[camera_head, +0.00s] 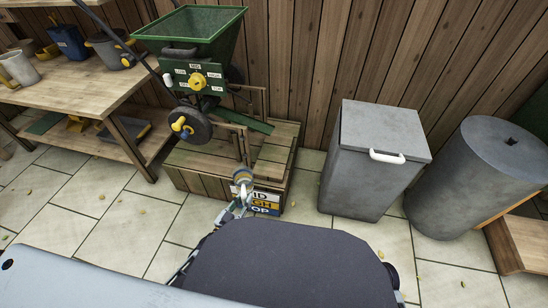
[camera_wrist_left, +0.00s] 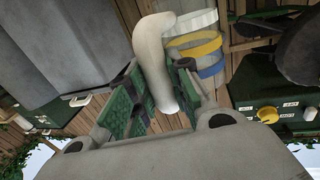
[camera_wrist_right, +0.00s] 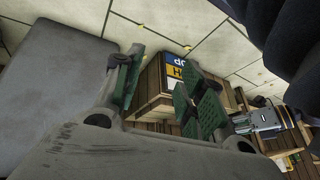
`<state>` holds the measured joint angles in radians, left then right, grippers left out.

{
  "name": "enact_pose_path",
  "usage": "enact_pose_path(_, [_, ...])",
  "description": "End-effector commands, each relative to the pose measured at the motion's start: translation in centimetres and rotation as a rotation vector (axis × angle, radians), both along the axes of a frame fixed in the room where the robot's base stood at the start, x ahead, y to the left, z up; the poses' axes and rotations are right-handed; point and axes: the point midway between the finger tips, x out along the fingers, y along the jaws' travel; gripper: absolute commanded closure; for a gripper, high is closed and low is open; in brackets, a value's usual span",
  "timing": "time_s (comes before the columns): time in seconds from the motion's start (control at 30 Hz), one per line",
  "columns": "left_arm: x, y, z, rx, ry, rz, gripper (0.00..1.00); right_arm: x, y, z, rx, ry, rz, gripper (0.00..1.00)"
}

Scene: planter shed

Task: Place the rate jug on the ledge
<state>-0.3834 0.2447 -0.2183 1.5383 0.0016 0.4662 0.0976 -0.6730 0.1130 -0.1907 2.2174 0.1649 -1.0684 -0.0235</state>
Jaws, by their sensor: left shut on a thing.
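The rate jug (camera_wrist_left: 195,45) is white with a yellow and a blue band and a thick white handle. My left gripper (camera_wrist_left: 152,92) is shut on that handle. In the head view the jug (camera_head: 243,175) appears small, in front of the wooden platform's front edge, with my left gripper (camera_head: 240,190) just below it. Whether it touches anything is unclear. The wooden platform (camera_head: 190,162) may be the ledge; a spreader stands on it and a lettered sign (camera_head: 266,201) is on its front. My right gripper (camera_wrist_right: 160,82) is open and empty; it is hidden in the head view.
A green spreader (camera_head: 195,45) with a yellow dial fills the platform's back left. A workbench (camera_head: 75,92) with jugs stands at left. A grey lidded bin (camera_head: 365,170) and a grey cylinder (camera_head: 475,185) stand at right.

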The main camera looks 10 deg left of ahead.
Motion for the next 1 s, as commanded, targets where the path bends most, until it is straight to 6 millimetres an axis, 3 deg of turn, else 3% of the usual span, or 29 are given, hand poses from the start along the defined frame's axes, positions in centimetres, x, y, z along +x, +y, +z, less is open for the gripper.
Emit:
enact_pose_path(0.1, [-0.1, 0.2, -2.7, -0.002, 0.001, 0.014, 1.00, 0.1, 0.4, -0.8, 0.022, -0.025, -0.005, 0.60])
enact_pose_path(0.33, [-0.5, 0.4, -5.4, -0.004, 0.003, 0.030, 1.00, 0.3, 0.8, -1.1, 0.050, -0.058, -0.013, 0.60])
enact_pose_path(1.0, [-0.6, 0.4, -5.9, -0.006, 0.002, 0.035, 1.00, 0.4, 0.9, -1.2, 0.059, -0.067, -0.017, 0.60])
